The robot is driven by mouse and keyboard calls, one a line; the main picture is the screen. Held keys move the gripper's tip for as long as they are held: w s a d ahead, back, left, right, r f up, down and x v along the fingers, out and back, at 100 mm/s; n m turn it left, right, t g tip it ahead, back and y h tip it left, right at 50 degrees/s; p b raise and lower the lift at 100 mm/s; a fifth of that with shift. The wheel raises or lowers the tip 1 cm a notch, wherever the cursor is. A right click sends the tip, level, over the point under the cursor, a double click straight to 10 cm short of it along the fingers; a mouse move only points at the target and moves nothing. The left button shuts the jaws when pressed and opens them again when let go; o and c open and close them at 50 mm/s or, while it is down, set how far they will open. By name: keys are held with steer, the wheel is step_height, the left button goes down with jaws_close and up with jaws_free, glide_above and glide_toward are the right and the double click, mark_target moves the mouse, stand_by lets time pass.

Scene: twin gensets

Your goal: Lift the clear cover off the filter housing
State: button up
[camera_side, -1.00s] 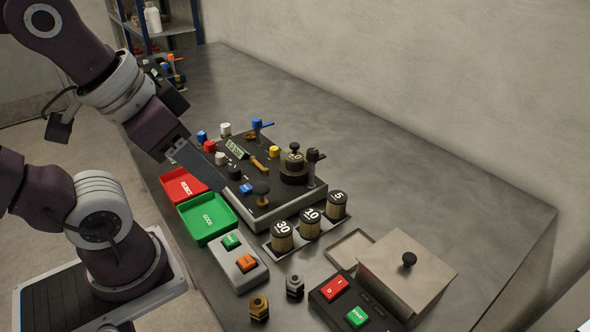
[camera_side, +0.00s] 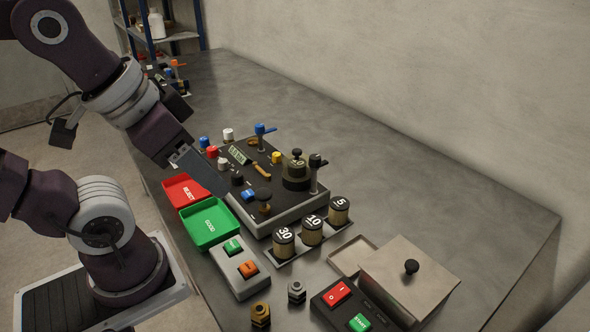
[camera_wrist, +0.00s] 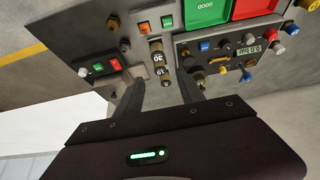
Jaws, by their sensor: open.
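A round, dark-based housing (camera_side: 296,183) stands on the black panel (camera_side: 236,207) in the side view, with a brownish upper part and a black knob on top. It looks like the filter housing with its cover seated, but I cannot clearly make out the clear material. My gripper (camera_side: 194,163) is at the panel's left side, above the red tray and well apart from the round housing. In the wrist view my gripper (camera_wrist: 163,84) shows two dark fingers spread apart with nothing held between them.
A red tray (camera_side: 184,195) and green tray (camera_side: 207,236) lie left of the panel. Numbered cylinders (camera_side: 311,231), a button box (camera_side: 238,272) and a metal box with a knobbed lid (camera_side: 411,290) stand in front. Levers flank the round housing. The bench behind is mostly clear.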

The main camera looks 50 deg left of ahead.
steer(key=o, duration=1)
steer(key=n+g, duration=0.5)
steer(key=n, duration=1.3)
glide_toward(297, 150)
step_height(297, 150, down, 5)
steer(key=shift+w+f, duration=0.1)
steer(key=shift+g, duration=0.3)
step_height(297, 150, down, 8)
steer(key=shift+w+r, duration=0.15)
steer(key=shift+r, duration=0.05)
steer(key=shift+c, duration=0.5)
